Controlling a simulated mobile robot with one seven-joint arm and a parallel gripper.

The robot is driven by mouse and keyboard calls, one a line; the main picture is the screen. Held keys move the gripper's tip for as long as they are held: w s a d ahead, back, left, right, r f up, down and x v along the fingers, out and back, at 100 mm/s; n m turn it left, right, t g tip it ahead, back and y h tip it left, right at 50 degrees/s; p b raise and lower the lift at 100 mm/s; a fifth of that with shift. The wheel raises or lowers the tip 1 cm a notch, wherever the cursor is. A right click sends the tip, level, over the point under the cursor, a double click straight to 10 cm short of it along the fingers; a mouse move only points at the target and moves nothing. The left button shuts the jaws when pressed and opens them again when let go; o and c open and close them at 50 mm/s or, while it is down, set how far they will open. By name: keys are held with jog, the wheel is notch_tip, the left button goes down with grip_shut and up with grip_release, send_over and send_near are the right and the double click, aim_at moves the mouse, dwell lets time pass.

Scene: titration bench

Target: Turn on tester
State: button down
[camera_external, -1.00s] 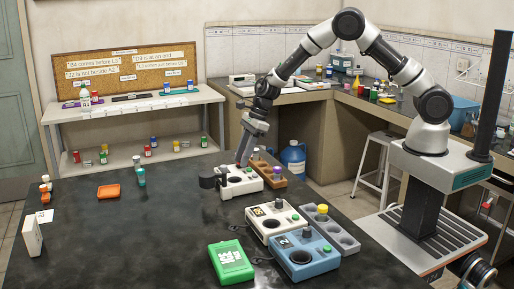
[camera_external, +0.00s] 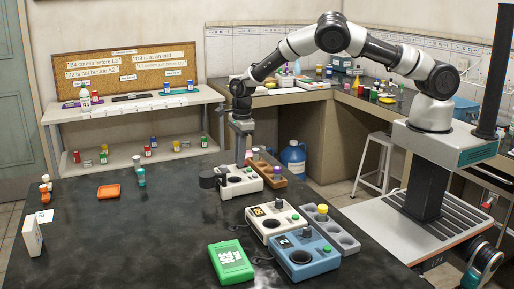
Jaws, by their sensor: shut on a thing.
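Three testers stand on the dark bench: a white one at the back (camera_external: 238,187), a white one in the middle (camera_external: 270,230) with a yellow label, and a blue one (camera_external: 300,265) at the front. Each has a dark round well, and green buttons show on the middle and front ones. My gripper (camera_external: 240,158) points down at the rear edge of the back tester. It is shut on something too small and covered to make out. Whether it touches the tester cannot be told.
A brown rack (camera_external: 270,178) and a grey rack (camera_external: 345,240) stand right of the testers.

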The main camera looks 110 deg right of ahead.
jog(key=shift+w+g, duration=0.15)
jog(key=shift+g, duration=0.25)
jog(key=c, duration=1.7)
grip_release()
notch_tip(320, 180, up, 17)
jog(key=shift+r+b, duration=0.2)
jog(key=shift+b, duration=0.3)
jog(key=shift+w, duration=0.1)
